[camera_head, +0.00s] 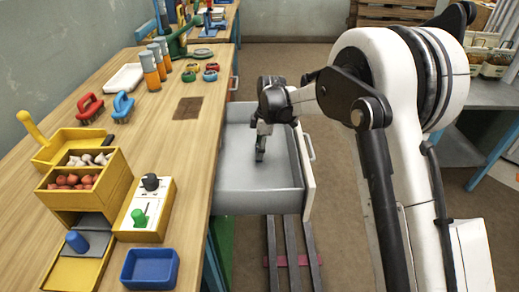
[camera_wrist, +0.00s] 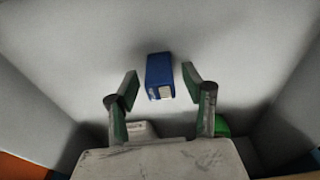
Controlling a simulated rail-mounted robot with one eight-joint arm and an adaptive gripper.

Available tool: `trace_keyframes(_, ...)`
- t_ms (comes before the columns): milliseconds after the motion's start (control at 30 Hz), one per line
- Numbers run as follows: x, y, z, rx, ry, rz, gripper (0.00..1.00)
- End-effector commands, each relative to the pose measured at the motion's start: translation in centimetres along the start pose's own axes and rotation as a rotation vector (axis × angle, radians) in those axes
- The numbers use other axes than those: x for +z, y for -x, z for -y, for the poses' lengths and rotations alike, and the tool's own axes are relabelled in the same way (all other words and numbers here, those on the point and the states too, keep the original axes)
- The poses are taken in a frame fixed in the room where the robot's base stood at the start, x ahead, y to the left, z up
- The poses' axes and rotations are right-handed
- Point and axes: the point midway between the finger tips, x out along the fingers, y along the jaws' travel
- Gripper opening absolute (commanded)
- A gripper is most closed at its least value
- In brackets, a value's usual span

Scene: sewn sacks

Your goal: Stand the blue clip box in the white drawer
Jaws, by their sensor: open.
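The white drawer (camera_head: 235,178) is pulled out from the right side of the workbench. My gripper (camera_head: 260,155) is inside its outline, pointing down. In the wrist view my gripper (camera_wrist: 160,80) is open, with one finger on each side of the blue clip box (camera_wrist: 159,72). Gaps show between the fingertips and the box. The box is small and blue with a pale patch on its near end. It appears to be in the drawer, near its grey-white floor (camera_wrist: 230,50). I cannot tell whether it stands or lies. In the head view my gripper hides it.
Low walls surround the drawer floor; its front (camera_head: 308,175) is on the right. A pale item (camera_wrist: 138,130) and a green item (camera_wrist: 222,126) show partly behind my fingers. The workbench (camera_head: 185,140) holds a yellow bin (camera_head: 85,195) and a blue tray (camera_head: 150,268).

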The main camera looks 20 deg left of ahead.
Motion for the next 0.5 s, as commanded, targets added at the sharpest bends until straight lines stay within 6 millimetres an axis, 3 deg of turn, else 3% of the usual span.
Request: trace_keyframes(500,0.0,9.5,0.0,0.000,0.000,0.000,0.45)
